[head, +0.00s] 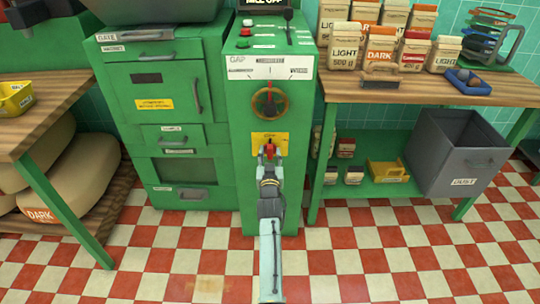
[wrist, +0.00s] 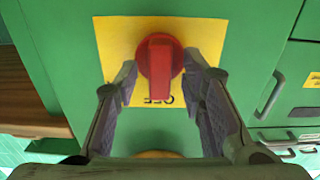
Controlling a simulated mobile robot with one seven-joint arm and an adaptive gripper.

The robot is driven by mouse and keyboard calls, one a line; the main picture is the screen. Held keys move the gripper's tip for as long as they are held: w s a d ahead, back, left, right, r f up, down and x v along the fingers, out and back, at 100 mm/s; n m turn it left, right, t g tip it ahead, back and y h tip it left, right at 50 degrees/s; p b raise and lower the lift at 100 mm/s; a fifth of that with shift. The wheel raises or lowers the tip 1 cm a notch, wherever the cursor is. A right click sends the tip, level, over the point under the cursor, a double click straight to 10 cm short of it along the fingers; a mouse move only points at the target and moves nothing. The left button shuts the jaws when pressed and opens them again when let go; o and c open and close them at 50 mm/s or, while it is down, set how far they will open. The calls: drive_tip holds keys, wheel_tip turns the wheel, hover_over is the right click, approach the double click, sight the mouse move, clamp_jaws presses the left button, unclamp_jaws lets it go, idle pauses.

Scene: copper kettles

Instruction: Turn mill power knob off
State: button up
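The red mill power knob (head: 269,150) sits on a yellow plate (head: 281,139) on the front of the green mill cabinet. In the wrist view the knob (wrist: 160,65) has its bar upright in the picture. The bar's lower end lies over an upside-down label that seems to read OFF (wrist: 169,99), partly hidden. My gripper (head: 268,160) is in front of the knob. In the wrist view my gripper's fingertips (wrist: 159,68) stand apart, one on each side of the knob. They are very close to its sides; I cannot tell whether they touch.
A brass gap wheel (head: 270,101) and a gauge (head: 270,67) are above the plate. Green drawers (head: 165,90) stand to the left. A wooden table (head: 410,92) with several labelled bags and a grey dust bin (head: 460,150) are to the right. The checkered floor in front is clear.

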drive_tip(key=s, duration=1.2)
idle(0.3)
